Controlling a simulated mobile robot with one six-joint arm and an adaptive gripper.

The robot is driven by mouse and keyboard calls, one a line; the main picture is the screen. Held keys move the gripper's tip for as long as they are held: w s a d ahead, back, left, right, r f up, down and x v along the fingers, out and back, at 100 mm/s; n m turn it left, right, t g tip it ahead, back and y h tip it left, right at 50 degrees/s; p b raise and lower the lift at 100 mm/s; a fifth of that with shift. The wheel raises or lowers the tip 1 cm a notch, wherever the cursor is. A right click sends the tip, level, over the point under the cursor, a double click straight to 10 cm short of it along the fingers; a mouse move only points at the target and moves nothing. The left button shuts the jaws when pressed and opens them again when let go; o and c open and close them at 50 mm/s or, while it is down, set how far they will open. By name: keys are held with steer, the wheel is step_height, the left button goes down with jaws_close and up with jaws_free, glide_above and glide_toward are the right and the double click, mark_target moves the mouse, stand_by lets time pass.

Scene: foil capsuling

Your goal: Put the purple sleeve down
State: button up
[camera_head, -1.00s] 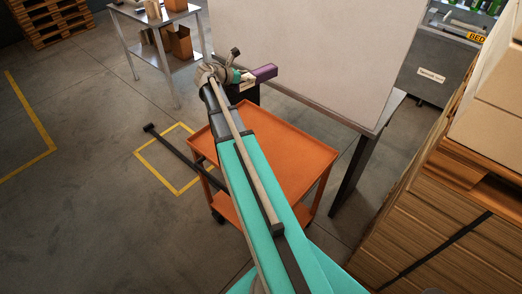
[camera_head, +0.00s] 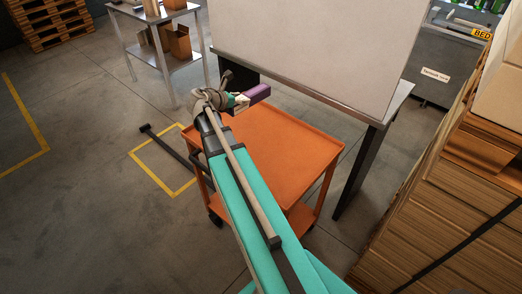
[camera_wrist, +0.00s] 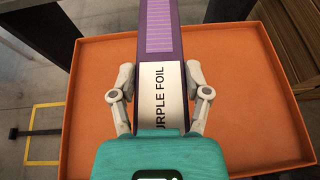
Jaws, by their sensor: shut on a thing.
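The purple sleeve (camera_head: 257,93) is long and shows a white label end in the wrist view, where it (camera_wrist: 161,25) points up and away from me. The label reads "URPLE FOIL", with its start hidden by my gripper body. My gripper (camera_wrist: 161,82) is shut on the labelled end, one finger on each side. In the head view my gripper (camera_head: 238,100) holds the sleeve above the far part of the orange cart. The cart's top tray (camera_head: 285,150) is empty where it shows. I cannot tell how high the sleeve is above it.
A large white panel (camera_head: 320,45) stands on a metal table (camera_head: 395,100) behind the cart. Stacked wooden pallets and boxes (camera_head: 440,200) stand at the right. A metal shelf table (camera_head: 180,62) is at the back left. Floor is open at the left.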

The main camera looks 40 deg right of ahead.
steer(key=s+a+f+t+b, duration=0.1)
steer(key=s+a+f+b, duration=0.1)
steer(key=f+b, duration=0.3)
step_height(320, 180, down, 2)
steer(key=shift+s+a+f+n+b, duration=0.15)
steer(key=shift+a+n+b, duration=0.25)
steer(key=shift+a, duration=0.4)
steer(key=w+d+f+b, duration=0.2)
steer(key=w+f+b, duration=0.1)
steer(key=w+d+f+b, duration=0.2)
steer(key=w+f+b, duration=0.1)
steer(key=w, duration=0.1)
steer(key=w+d+f+b, duration=0.2)
steer(key=w+d+b, duration=0.1)
steer(key=w, duration=0.1)
steer(key=shift+d+f, duration=0.1)
steer(key=shift+f, duration=0.3)
steer(key=shift+w+d+f+b, duration=0.15)
steer(key=shift+w+f+b, duration=0.05)
steer(key=shift+f+b, duration=0.25)
steer(key=shift+w+d+f+b, duration=0.1)
steer(key=shift+w+f+b, duration=0.05)
steer(key=shift+f+b, duration=1.4)
steer(key=shift+f, duration=0.1)
